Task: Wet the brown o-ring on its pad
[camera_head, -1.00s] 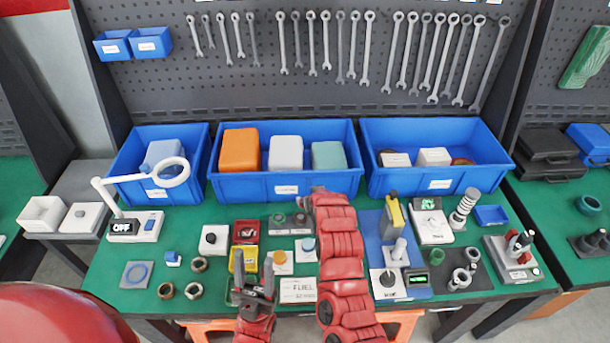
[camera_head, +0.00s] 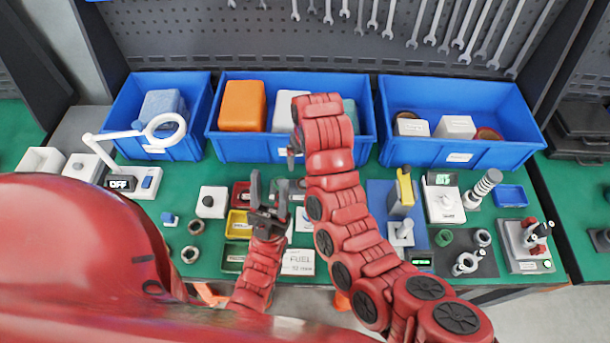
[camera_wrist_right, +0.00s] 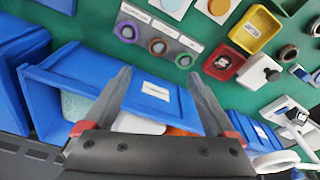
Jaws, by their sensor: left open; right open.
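In the right wrist view, a dark strip pad (camera_wrist_right: 143,33) holds three rings: a purplish one (camera_wrist_right: 126,31), a pinkish-brown one (camera_wrist_right: 157,46) in the middle, and a green one (camera_wrist_right: 184,60). I cannot tell for sure which is the brown o-ring. In the head view, this pad is mostly hidden by my arms. My left gripper (camera_head: 268,190) is open and empty, fingers up, over the small trays. My right gripper (camera_wrist_right: 160,76) is open and empty above the front of the middle blue bin, apart from the rings.
Red (camera_wrist_right: 222,62), yellow (camera_head: 238,224) and green (camera_head: 233,259) small trays stand left of my left gripper. A white FUEL card (camera_head: 298,262) lies near the front edge. Blue bins (camera_head: 455,152) line the back. Dark ring nuts (camera_head: 190,254) lie at left.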

